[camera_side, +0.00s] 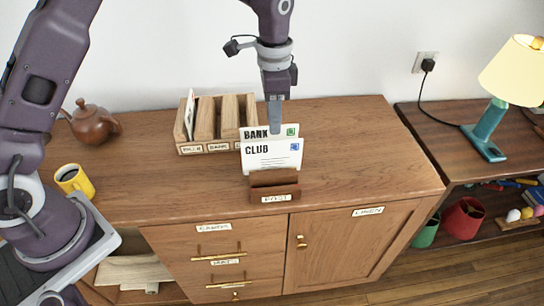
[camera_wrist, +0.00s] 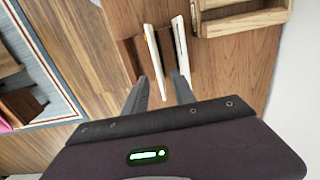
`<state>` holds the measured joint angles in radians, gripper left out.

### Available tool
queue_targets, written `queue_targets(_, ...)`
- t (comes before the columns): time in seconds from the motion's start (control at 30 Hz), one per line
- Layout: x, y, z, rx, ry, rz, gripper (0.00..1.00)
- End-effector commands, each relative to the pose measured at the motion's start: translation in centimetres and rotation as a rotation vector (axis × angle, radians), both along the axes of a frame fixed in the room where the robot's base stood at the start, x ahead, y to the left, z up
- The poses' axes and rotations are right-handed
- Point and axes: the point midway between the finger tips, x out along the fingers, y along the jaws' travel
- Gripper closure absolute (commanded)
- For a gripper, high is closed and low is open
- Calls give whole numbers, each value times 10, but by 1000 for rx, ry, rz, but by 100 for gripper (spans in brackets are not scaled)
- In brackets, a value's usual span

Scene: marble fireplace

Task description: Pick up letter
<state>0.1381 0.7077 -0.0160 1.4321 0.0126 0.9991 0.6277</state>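Two white letters stand upright in the small wooden POST holder (camera_side: 274,194). The front letter (camera_side: 272,158) reads CLUB. The rear letter (camera_side: 286,130) reads BANK and is mostly hidden behind it. In the wrist view they show edge-on, the front letter (camera_wrist: 155,62) left and the rear letter (camera_wrist: 180,45) right. My gripper (camera_side: 274,131) points down at the letters' top edges. In the wrist view my gripper (camera_wrist: 160,78) is open. The left letter's near end lies between the fingers; the right finger overlaps the right letter's end. I cannot tell whether they touch.
A slotted wooden rack (camera_side: 217,146) stands behind to the left, with a letter (camera_side: 190,112) in its left slot. A brown teapot (camera_side: 91,124) and yellow mug (camera_side: 74,180) are at left. The cabinet top is clear to the right. A lamp (camera_side: 490,130) stands on the far-right shelf.

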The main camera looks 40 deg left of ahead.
Motion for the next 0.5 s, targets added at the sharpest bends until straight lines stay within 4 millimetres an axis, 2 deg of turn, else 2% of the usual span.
queue_targets(0.33, -8, -1, -57, 1, 8, -2, 68)
queue_targets(0.5, -7, -1, -72, 0, 3, -2, 68)
